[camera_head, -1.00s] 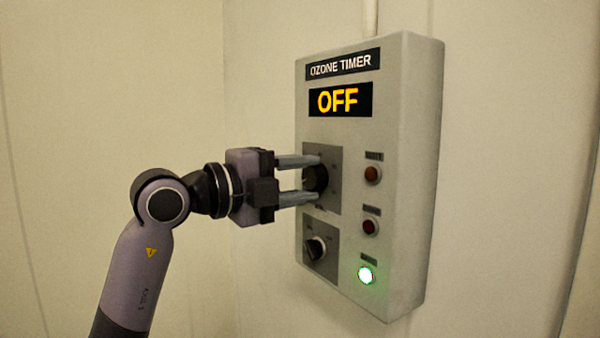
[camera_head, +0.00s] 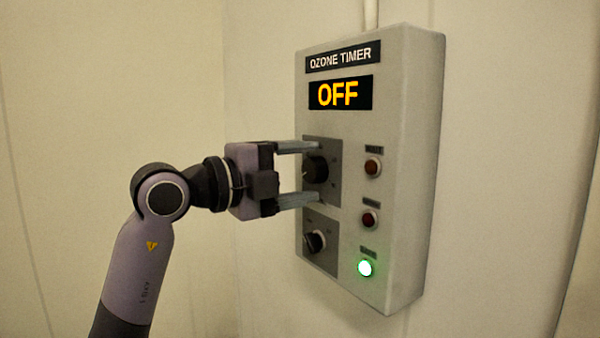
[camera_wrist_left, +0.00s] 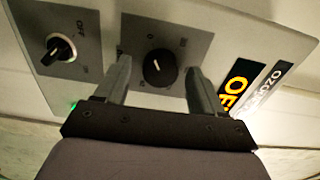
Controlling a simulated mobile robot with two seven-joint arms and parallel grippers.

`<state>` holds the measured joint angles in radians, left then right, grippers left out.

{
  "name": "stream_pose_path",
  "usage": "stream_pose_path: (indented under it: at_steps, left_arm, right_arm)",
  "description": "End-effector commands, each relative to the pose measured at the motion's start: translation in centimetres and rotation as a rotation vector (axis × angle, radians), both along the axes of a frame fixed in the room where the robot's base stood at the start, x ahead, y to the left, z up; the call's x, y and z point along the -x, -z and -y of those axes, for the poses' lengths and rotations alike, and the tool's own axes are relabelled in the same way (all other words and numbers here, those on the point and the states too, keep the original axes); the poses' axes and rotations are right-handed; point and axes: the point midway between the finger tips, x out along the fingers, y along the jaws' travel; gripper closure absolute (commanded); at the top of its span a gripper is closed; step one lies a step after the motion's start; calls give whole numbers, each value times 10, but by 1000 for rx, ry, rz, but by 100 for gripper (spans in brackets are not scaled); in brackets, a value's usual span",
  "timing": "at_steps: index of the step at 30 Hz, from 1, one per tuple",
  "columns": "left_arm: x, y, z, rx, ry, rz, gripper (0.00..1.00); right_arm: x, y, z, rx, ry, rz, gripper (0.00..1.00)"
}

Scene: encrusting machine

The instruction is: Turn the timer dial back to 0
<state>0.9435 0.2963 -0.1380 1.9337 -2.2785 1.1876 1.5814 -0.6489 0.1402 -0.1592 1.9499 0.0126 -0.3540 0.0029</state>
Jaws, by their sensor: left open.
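The timer dial (camera_head: 315,170) is a round black knob on a dark grey plate, on the front of the ozone timer box (camera_head: 415,150). It also shows in the left wrist view (camera_wrist_left: 158,68), with a white pointer line. The display (camera_head: 340,96) reads OFF in yellow. My left gripper (camera_head: 300,173) is open, with one finger above the dial and one below it. In the left wrist view (camera_wrist_left: 160,80) the fingers stand either side of the dial with gaps, apart from it. My right gripper is not in view.
A smaller switch knob (camera_head: 316,242) sits on a plate below the dial. Three lamps line the right of the panel: two dark red ones (camera_head: 373,168) (camera_head: 370,219) and a lit green one (camera_head: 365,268). The wall around the box is clear.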

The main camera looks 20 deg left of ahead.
Motion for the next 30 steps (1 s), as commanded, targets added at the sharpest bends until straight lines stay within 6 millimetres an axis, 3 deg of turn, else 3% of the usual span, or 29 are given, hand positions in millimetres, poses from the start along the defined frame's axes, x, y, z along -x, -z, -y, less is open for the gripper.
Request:
stream_pose_path:
  at_steps: [15, 30]
  left_arm:
    - [52, 1, -41, -1, -2, 0, 31]
    - [56, 0, -44, 0, 0, -1, 31]
  right_arm:
    - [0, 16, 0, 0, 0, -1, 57]
    - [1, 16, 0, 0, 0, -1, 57]
